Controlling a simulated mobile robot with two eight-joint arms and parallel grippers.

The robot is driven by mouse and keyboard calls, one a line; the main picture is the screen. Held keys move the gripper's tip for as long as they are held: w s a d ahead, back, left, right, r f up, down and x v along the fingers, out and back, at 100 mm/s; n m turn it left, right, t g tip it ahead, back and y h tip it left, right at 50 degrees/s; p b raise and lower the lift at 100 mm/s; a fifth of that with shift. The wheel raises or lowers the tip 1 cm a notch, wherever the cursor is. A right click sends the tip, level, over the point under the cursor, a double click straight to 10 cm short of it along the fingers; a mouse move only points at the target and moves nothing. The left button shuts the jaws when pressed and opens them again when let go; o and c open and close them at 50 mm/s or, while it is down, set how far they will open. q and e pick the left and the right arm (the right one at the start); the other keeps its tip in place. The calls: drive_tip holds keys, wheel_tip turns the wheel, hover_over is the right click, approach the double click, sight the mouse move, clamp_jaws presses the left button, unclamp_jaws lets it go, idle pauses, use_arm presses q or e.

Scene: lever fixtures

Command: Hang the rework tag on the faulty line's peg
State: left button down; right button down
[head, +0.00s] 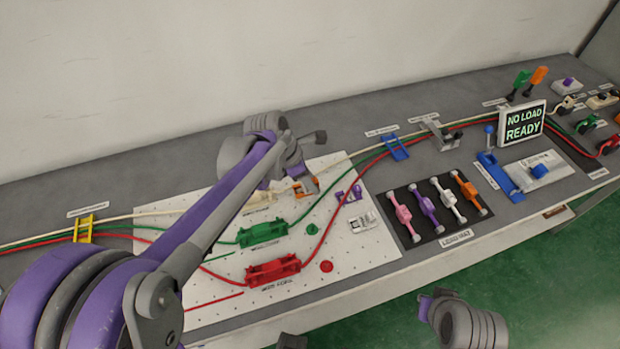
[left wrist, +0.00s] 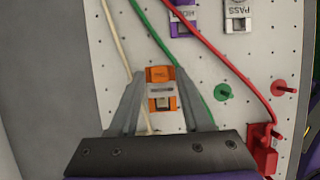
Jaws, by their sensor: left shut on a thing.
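My left gripper (head: 301,187) is shut on an orange tag (left wrist: 160,74) with a pale label and clip, between its fingers in the left wrist view (left wrist: 160,98). The lettering is too small to read. The tag is over the pegboard (head: 220,290); I cannot tell if it touches it. A green peg (head: 312,229) and a red peg (head: 326,267) stand beside the green fixture (head: 263,233) and red fixture (head: 273,271). The cream fixture (head: 260,198) is partly hidden behind my arm; its peg is not visible. My right gripper's fingers are not in view.
A purple tag (head: 348,193) and a white PASS tag (left wrist: 238,14) lie right of my gripper. Cream, green and red cables cross the board. A dark mat (head: 437,222) holds several coloured links. A display (head: 522,122) reads NO LOAD READY.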

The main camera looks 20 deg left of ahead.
use_arm(q)
drive_tip(key=shift+f, duration=0.2)
drive_tip(key=shift+f+b, duration=0.55)
drive_tip(key=shift+f, duration=0.15)
drive_tip(key=shift+f+b, duration=0.35)
drive_tip(key=shift+f, duration=0.05)
idle(0.4)
unclamp_jaws()
idle(0.3)
